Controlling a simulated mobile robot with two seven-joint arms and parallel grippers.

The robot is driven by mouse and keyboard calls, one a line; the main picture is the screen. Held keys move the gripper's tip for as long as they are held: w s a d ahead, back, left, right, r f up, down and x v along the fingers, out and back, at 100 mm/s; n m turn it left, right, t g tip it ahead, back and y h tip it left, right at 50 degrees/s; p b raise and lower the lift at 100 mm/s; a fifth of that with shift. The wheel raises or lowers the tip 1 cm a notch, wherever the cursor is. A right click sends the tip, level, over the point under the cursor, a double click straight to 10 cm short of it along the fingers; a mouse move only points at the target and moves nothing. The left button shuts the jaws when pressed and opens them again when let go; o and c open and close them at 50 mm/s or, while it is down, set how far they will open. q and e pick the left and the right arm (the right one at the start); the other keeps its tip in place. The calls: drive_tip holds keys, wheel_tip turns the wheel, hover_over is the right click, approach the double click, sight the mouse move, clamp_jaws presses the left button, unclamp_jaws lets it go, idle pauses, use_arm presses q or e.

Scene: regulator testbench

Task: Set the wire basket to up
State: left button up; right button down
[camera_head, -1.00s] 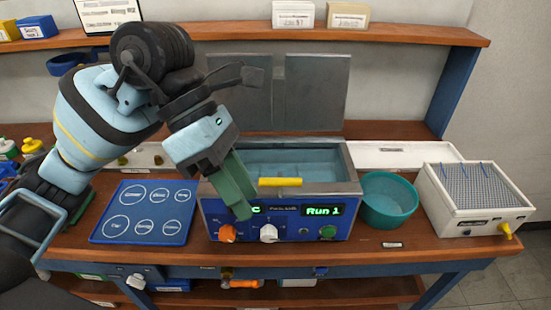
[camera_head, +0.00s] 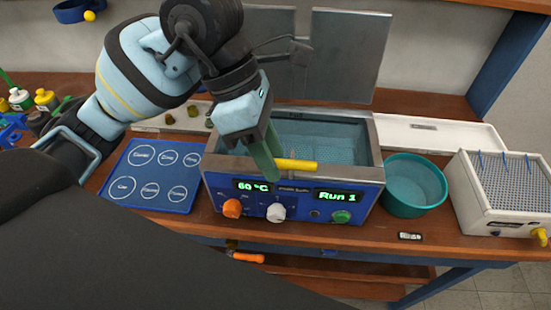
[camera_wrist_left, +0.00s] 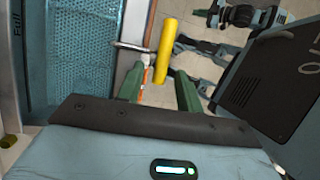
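The wire basket (camera_head: 322,150) sits low inside the grey bath of the blue regulator (camera_head: 300,204); its mesh also shows in the left wrist view (camera_wrist_left: 75,50). Its yellow handle (camera_head: 299,165) lies level over the bath's front rim. My left gripper (camera_head: 268,163) points down with its green fingers at the left end of the handle. In the left wrist view the fingers (camera_wrist_left: 159,88) stand apart, and the yellow handle (camera_wrist_left: 166,48) shows in the gap between them, near the tips. I cannot tell if they touch it. My right gripper is not in view.
A blue mat with white circles (camera_head: 150,176) lies left of the bath. A teal bowl (camera_head: 415,187) and a white box with a pin grid (camera_head: 490,200) stand to its right. Grey panels (camera_head: 349,56) rise behind it. The display reads 60 °C and Run 1.

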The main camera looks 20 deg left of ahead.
use_arm(q)
drive_tip(key=shift+x, duration=1)
clamp_jaws()
